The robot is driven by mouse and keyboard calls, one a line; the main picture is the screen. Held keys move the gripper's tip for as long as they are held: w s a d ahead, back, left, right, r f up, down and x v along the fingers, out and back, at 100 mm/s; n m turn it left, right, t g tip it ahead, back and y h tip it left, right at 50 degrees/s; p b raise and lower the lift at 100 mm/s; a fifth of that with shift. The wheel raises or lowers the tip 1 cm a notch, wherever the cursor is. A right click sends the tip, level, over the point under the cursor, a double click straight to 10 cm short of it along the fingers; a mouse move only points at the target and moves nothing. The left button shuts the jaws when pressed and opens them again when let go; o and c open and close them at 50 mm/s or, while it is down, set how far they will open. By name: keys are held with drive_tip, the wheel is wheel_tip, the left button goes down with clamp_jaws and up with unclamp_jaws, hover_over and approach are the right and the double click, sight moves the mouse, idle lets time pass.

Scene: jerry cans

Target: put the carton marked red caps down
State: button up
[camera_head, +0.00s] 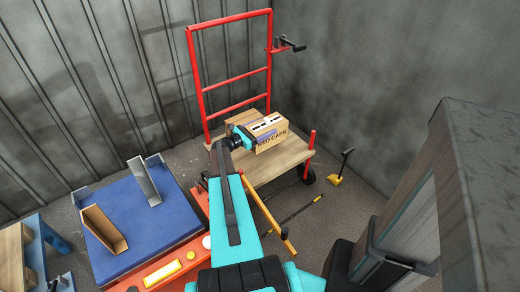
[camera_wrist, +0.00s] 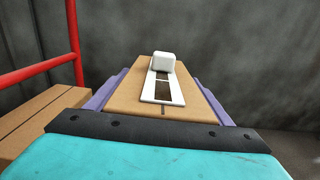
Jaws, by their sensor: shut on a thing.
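The brown carton marked RED CAPS (camera_head: 270,142) is at the wooden deck (camera_head: 270,173) of a red-framed trolley. It looks upright, on or just above the boards; I cannot tell if it touches them. My gripper (camera_head: 257,133) is shut on it from its near left side. In the wrist view, the purple fingers of my gripper (camera_wrist: 161,98) lie along both sides of the carton (camera_wrist: 188,87). A white strip with dark windows (camera_wrist: 158,92) and a white block (camera_wrist: 163,61) are on its top. The carton's underside is hidden.
Another carton (camera_head: 239,118) stands close beside the held one, also seen at left in the wrist view (camera_wrist: 35,120). The trolley's red rail frame (camera_head: 230,75) rises behind. A red post (camera_head: 311,140) marks the deck's right corner. Bare deck shows in front.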

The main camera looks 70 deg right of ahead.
drive_tip(key=shift+s+d+f, duration=0.1)
drive_tip(key=shift+f, duration=1.45)
drive_tip(key=shift+s+f, duration=0.1)
drive_tip(key=shift+f, duration=1.45)
drive_tip(key=shift+f, duration=1.85)
drive_tip(key=shift+f, duration=0.1)
drive_tip(key=o, duration=1.4)
drive_tip(key=shift+f, duration=0.1)
drive_tip(key=shift+c, duration=0.2)
drive_tip(key=o, duration=0.4)
drive_tip(key=shift+r, duration=0.2)
drive_tip(key=shift+v, duration=3.75)
